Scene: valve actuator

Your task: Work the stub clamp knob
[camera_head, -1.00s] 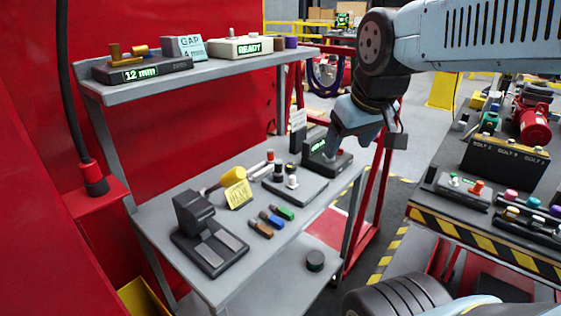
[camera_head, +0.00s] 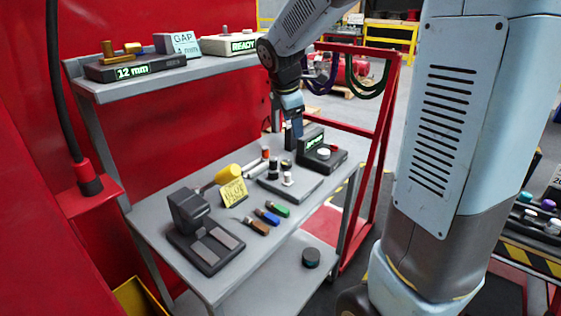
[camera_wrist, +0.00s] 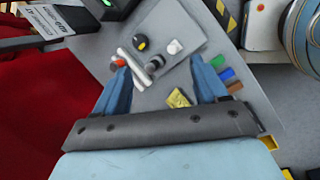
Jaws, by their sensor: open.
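A flat grey plate (camera_head: 300,189) lies on the bench (camera_head: 262,258). It carries a small white knob (camera_head: 288,178), also seen in the wrist view (camera_wrist: 175,46), and a black knob with a yellow centre (camera_wrist: 141,41). A dark grey cylinder (camera_wrist: 155,64) stands at the plate's edge. No label shows which knob is the stub clamp knob. My gripper (camera_head: 294,130) hangs above the back of the bench. In the wrist view its blue fingers (camera_wrist: 158,62) are wide apart, with nothing held between them.
White rods and a red-topped post (camera_head: 265,153) are beside the plate.

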